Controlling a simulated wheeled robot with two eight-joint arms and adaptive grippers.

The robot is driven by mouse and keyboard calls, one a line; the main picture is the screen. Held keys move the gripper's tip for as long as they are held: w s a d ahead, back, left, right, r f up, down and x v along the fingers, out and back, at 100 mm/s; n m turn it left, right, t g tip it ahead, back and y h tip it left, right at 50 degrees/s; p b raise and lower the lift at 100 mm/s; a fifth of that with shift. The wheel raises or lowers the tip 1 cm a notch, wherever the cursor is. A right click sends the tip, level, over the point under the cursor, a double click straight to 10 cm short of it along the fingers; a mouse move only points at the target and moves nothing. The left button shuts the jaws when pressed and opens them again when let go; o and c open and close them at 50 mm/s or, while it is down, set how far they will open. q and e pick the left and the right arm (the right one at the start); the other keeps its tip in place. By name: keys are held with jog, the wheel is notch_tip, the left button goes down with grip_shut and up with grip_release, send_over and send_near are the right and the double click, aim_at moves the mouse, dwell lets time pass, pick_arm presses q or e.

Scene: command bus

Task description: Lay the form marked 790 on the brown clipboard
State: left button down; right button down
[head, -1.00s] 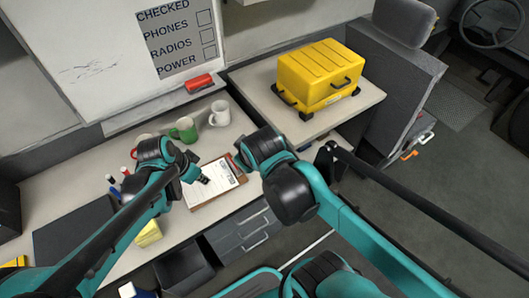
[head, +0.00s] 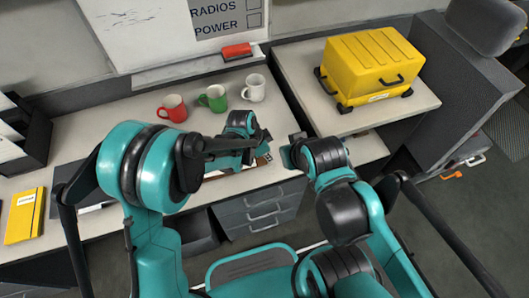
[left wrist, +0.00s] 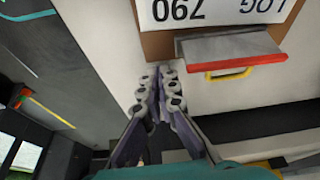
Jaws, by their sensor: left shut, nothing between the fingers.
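The form marked 790 (left wrist: 205,12) shows upside down at the top of the left wrist view, cut off by the frame edge, with "LOG" also printed on it. It lies over the brown clipboard (left wrist: 158,46), whose grey clip (left wrist: 240,47) has a red edge. In the head view only a brown edge of the clipboard (head: 264,160) shows, and my left arm hides most of the form. My left gripper (head: 259,147) is shut and empty, and its fingertips (left wrist: 158,78) are just beside the clipboard's clip end. My right gripper (head: 289,152) is to the right; its opening is unclear.
A red mug (head: 173,108), a green mug (head: 213,98) and a white mug (head: 255,88) stand behind on the desk. A yellow case (head: 370,62) sits on the right counter. A yellow folder (head: 24,216) lies at the left. Drawers (head: 262,212) are below the desk.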

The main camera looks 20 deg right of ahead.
aim_at(256, 164)
pick_arm(q)
jog(key=a, duration=0.4)
jog(key=shift+s+r+b, duration=0.15)
jog(key=shift+s+b, duration=0.1)
jog(key=shift+b, duration=0.1)
jog(key=shift+s+a, duration=0.1)
jog(key=shift+a, duration=0.85)
